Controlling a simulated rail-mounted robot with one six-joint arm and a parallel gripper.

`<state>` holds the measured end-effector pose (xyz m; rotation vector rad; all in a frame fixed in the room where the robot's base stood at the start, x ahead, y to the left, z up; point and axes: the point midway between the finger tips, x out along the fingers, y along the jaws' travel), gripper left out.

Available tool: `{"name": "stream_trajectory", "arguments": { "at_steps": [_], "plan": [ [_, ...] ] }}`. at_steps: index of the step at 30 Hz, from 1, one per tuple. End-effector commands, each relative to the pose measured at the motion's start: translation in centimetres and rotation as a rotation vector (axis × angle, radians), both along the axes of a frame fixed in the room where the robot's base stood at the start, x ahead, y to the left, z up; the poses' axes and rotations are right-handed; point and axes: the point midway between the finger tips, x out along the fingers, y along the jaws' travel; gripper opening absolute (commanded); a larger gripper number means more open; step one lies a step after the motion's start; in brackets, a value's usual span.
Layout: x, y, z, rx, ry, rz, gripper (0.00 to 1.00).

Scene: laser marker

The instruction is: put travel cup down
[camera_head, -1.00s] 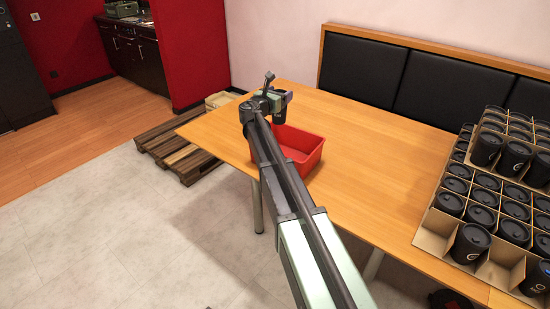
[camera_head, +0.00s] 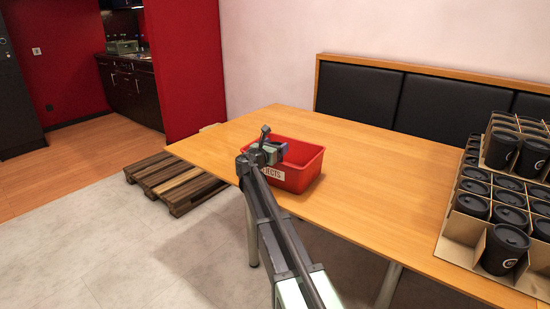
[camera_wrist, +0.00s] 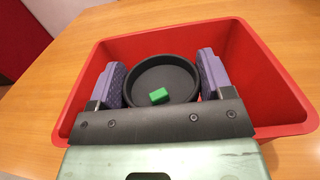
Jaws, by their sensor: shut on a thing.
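In the wrist view, my gripper (camera_wrist: 163,66) is shut on the black travel cup (camera_wrist: 178,72), with a purple-grey pad on either side. I look down on the cup's round, rimmed top, where a small green block (camera_wrist: 159,95) shows. The cup is within the outline of the red bin (camera_wrist: 268,75); whether it touches the bin's floor cannot be told. In the head view, my gripper (camera_head: 268,151) is at the left part of the red bin (camera_head: 305,172), low over its rim. The cup is hidden there.
The bin, with a partly hidden white label, stands on the wooden table (camera_head: 370,180) near its left end. Cardboard boxes with dividers and several black cups (camera_head: 503,248) stand at the right. The table between is clear. A pallet (camera_head: 175,183) lies on the floor at left.

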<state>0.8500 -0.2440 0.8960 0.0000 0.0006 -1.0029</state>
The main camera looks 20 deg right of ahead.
Motion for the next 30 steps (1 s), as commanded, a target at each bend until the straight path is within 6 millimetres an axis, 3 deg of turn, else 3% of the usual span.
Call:
{"name": "stream_trajectory", "arguments": {
  "at_steps": [21,22,27,30],
  "plan": [
    [0.0,0.0,-1.3,0.001,0.001,0.000,0.64],
    [0.0,0.0,-1.3,0.001,0.000,-0.001,0.75],
    [-0.1,0.0,-1.4,0.003,-0.001,-0.001,0.99],
    [-0.1,-0.1,-1.4,0.004,0.000,-0.002,0.99]
  ]
}}
